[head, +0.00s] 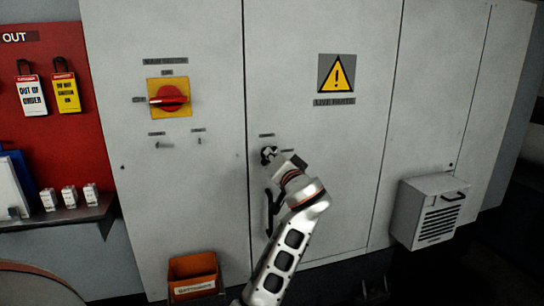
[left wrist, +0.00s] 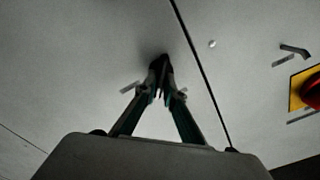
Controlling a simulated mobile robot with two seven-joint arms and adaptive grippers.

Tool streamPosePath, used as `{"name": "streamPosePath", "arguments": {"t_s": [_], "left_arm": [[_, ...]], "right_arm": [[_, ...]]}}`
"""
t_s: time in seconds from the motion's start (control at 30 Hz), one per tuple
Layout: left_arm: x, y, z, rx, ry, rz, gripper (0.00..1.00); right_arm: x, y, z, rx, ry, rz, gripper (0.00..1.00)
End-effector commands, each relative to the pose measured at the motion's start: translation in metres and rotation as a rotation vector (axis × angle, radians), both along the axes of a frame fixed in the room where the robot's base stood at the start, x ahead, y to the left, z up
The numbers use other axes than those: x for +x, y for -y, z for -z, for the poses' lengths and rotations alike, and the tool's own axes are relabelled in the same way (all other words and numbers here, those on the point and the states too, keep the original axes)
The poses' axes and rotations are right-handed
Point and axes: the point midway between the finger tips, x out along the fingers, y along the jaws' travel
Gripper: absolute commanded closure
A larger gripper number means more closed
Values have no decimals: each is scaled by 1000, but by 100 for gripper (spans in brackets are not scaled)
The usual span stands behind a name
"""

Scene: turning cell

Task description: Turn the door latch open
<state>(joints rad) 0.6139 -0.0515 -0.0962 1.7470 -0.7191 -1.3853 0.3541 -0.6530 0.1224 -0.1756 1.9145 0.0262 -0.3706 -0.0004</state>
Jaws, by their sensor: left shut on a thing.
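The door latch (head: 267,152) is a small dark piece on the grey cabinet door, just right of the vertical door seam. My left gripper (head: 274,157) is at the latch in the head view, its arm coming up from below. In the left wrist view the two fingers of my left gripper (left wrist: 160,78) converge on a small dark piece, the latch (left wrist: 160,60), against the door face. The fingers hide most of the latch, so its turn angle cannot be told. My right gripper is not in view.
A red rotary switch on a yellow plate (head: 169,98) is on the left panel. A dark handle (head: 270,212) hangs below the latch, beside my arm. A vent box (head: 432,211) juts out at right. An orange bin (head: 193,275) is low at left.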

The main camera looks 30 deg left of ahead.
Motion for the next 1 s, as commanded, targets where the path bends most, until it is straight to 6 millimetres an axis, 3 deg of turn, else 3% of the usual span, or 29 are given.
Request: {"name": "streamPosePath", "arguments": {"t_s": [0.6, 1.0], "left_arm": [[2, 2, 3, 369, -432, 1, 100], [2, 2, 4, 520, -607, 0, 100]], "right_arm": [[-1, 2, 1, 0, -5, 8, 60], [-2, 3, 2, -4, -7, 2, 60]]}}
